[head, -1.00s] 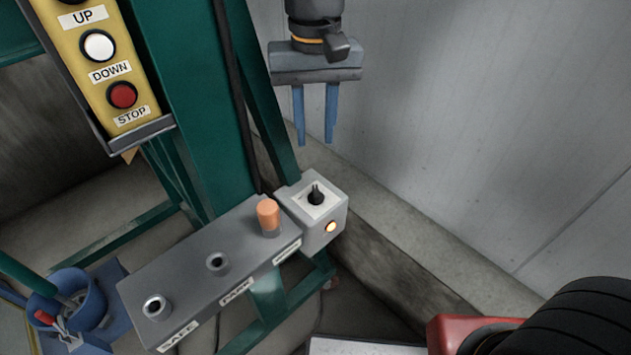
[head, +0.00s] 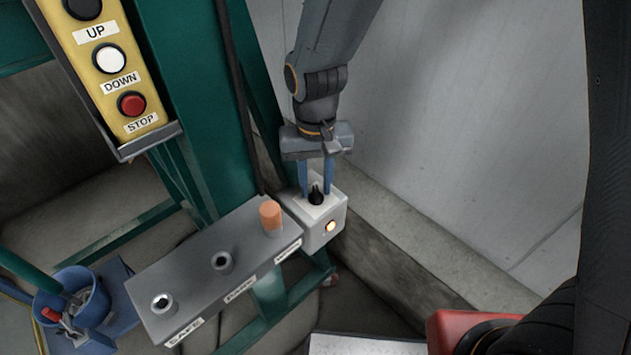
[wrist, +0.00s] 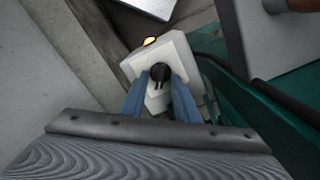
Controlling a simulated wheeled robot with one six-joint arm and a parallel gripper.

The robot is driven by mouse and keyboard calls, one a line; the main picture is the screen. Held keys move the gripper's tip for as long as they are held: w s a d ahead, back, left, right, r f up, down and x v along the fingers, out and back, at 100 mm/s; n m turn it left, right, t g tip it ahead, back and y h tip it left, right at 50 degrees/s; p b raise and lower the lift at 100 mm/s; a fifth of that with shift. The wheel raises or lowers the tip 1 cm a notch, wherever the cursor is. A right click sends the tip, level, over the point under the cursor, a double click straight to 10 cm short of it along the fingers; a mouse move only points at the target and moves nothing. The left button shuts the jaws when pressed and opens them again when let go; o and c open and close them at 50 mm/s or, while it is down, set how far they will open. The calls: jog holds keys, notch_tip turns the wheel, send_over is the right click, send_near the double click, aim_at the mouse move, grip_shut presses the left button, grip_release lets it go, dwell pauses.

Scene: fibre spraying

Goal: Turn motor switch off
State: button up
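The motor switch is a black knob (head: 316,194) on a white plate on top of a small light grey box (head: 328,226). An orange lamp (head: 331,226) glows on the front of the box. My gripper (head: 316,190) points down over the box, with its two blue fingers apart on either side of the knob. In the wrist view the knob (wrist: 160,72) lies between the fingertips (wrist: 158,88), with the lamp (wrist: 150,41) beyond it. The gripper looks open; I cannot tell whether the fingers touch the knob.
A grey holder (head: 205,265) with an orange peg (head: 271,216) and two sockets adjoins the box on the left. A yellow button panel (head: 108,75) hangs at upper left on a green frame (head: 185,90). A concrete wall (head: 460,110) stands to the right.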

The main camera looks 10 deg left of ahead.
grip_shut()
jog(key=shift+n, duration=0.4)
jog(key=n+p, duration=0.1)
jog(key=n, duration=0.2)
jog(key=shift+a+r, duration=0.1)
jog(key=n+p, duration=0.1)
jog(key=n, duration=0.2)
jog(key=shift+a+n, duration=0.1)
jog(key=shift+n, duration=0.2)
jog(key=n, duration=0.3)
jog(key=n+p, duration=0.1)
jog(key=n, duration=0.2)
jog(key=shift+s+a+n, duration=0.1)
jog(key=shift+s+n, duration=0.1)
jog(key=shift+n, duration=0.1)
